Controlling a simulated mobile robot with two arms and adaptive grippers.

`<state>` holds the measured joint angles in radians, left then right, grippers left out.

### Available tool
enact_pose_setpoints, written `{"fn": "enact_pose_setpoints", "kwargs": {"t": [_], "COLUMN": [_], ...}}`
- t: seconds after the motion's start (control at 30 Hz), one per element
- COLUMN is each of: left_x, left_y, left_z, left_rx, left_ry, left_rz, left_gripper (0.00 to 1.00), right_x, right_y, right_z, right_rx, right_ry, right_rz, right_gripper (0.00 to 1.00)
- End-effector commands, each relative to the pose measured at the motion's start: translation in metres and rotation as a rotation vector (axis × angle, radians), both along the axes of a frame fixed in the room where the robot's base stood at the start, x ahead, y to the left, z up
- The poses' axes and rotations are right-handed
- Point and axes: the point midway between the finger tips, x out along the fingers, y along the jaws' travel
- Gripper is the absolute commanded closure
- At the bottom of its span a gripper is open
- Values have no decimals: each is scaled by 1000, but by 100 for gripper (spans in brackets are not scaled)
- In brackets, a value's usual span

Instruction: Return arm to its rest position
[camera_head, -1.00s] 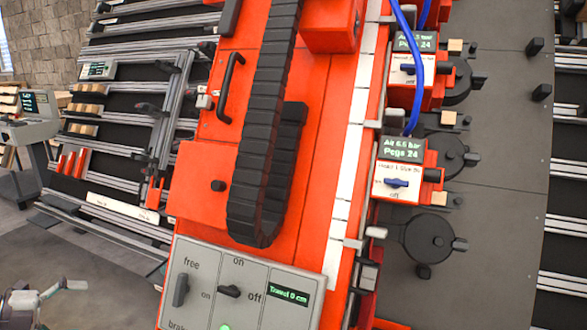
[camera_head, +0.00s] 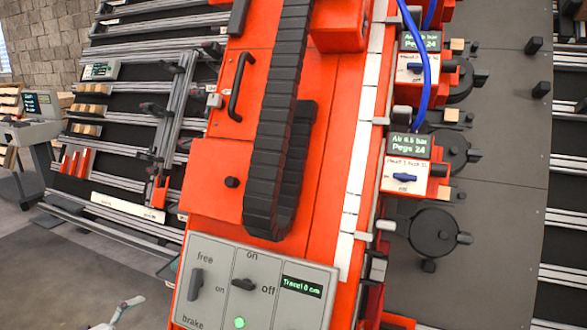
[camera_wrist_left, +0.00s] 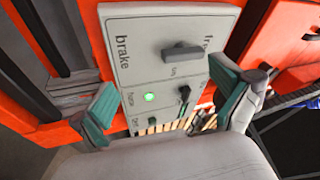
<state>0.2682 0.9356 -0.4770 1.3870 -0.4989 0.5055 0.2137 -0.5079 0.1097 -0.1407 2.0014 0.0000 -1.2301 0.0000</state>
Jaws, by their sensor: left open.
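My left gripper (camera_head: 118,315) is at the lower left edge of the head view, with only a fingertip part showing. In the left wrist view my left gripper (camera_wrist_left: 165,88) is open, with two teal-padded fingers apart and nothing held between them. Beyond the fingers is the grey control panel (camera_wrist_left: 125,55) with its brake/free knob (camera_wrist_left: 182,52), a lit green lamp (camera_wrist_left: 149,98) and smaller switches. No contact with the panel shows. In the head view the panel (camera_head: 215,310) is on the front of the orange gantry. My right gripper is not in view.
The orange gantry beam (camera_head: 220,165) carries a black cable chain (camera_head: 280,110) and a black handle (camera_head: 240,85). Orange peg units (camera_head: 415,175) with blue hoses stand to its right. A slatted rail table (camera_head: 115,150) and grey console (camera_head: 40,125) are at left. Open floor (camera_head: 60,275) shows lower left.

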Motion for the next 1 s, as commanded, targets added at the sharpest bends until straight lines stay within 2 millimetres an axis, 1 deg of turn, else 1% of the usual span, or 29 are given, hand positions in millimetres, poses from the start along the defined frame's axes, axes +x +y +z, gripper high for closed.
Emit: {"fn": "enact_pose_setpoints", "kwargs": {"t": [0.03, 0.07, 0.13, 0.17, 0.2, 0.23, 0.27, 0.3, 0.37, 0.4, 0.5, 0.6, 0.67, 0.7, 0.87, 1.0], "left_x": [-3, -4, -11, -17, -28, -38, -50, -70, -103, -124, -168, -205, -225, -238, -283, -318], "left_y": [-17, -25, -42, -48, -55, -60, -64, -70, -78, -83, -93, -103, -109, -113, -128, -141], "left_z": [-16, -25, -50, -63, -82, -96, -111, -132, -159, -175, -200, -216, -223, -227, -236, -240], "left_rx": [-60, -93, -180, -218, -268, -301, -332, -366, -408, -422, -441, -449, -450, -451, -449, -443], "left_ry": [22, 38, 97, 136, 197, 251, 309, 396, 532, 615, 782, 916, 985, 1030, 1188, 1313], "left_rz": [59, 107, 239, 308, 403, 475, 548, 643, 770, 840, 959, 1041, 1077, 1099, 1168, 1215], "left_gripper": [0, 0, 0, 0, 0, 0, 0, 0, 0, 0, 0, 0, 0, 0, 0, 0], "right_x": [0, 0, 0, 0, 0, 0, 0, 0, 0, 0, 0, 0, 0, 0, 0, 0], "right_y": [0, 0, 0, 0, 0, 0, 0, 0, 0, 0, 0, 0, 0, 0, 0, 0], "right_z": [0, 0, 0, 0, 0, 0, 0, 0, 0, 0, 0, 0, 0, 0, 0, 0], "right_rx": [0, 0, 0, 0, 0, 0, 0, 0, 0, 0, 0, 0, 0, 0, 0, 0], "right_ry": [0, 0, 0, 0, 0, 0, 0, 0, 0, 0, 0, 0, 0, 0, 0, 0], "right_rz": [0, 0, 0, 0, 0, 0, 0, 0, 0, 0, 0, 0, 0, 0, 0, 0], "right_gripper": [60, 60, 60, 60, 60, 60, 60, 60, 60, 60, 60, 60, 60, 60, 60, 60]}}
